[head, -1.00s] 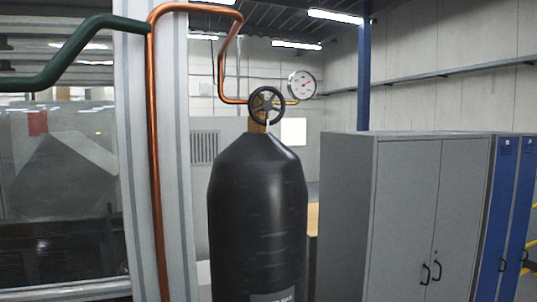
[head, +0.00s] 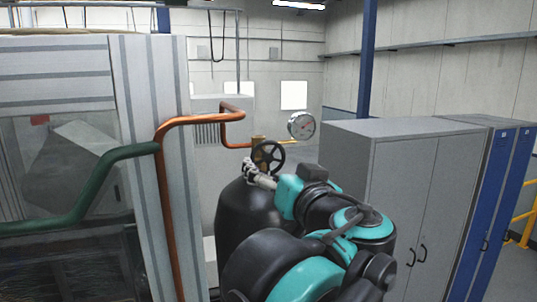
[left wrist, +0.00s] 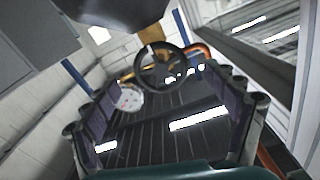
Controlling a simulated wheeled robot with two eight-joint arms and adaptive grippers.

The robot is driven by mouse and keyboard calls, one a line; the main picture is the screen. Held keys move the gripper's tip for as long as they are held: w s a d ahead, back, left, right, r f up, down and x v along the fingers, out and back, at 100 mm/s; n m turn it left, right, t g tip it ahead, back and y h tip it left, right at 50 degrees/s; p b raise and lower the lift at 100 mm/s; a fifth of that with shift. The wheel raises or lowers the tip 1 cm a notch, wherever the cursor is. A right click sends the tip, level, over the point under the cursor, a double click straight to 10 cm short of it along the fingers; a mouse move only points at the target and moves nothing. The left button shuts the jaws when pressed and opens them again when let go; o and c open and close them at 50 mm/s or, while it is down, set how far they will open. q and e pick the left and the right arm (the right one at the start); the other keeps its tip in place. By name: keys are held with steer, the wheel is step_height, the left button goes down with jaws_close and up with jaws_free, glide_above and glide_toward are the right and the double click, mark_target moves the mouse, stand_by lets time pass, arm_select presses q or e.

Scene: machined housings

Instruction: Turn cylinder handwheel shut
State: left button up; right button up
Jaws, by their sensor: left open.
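The black spoked handwheel (head: 268,157) sits on the brass valve (head: 258,142) atop the black gas cylinder (head: 235,212). My left gripper (head: 256,174) is just in front of the handwheel's lower left side, its arm covering much of the cylinder. In the left wrist view, turned upside down, the handwheel (left wrist: 160,66) shows between and beyond the two spread fingers of the left gripper (left wrist: 165,105). The fingers are open and hold nothing. I cannot tell whether they touch the rim. My right gripper is in neither view.
A green pipe (head: 95,198) runs along the left glazed wall. Grey cabinets (head: 395,175) and blue lockers (head: 485,195) stand to the right.

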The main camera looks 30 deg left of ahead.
mark_target(268, 161)
arm_select(q)
steer(key=shift+p+x, duration=0.5)
steer(key=shift+x, duration=1.9)
steer(key=shift+c, duration=0.3)
steer(key=c, duration=1.1)
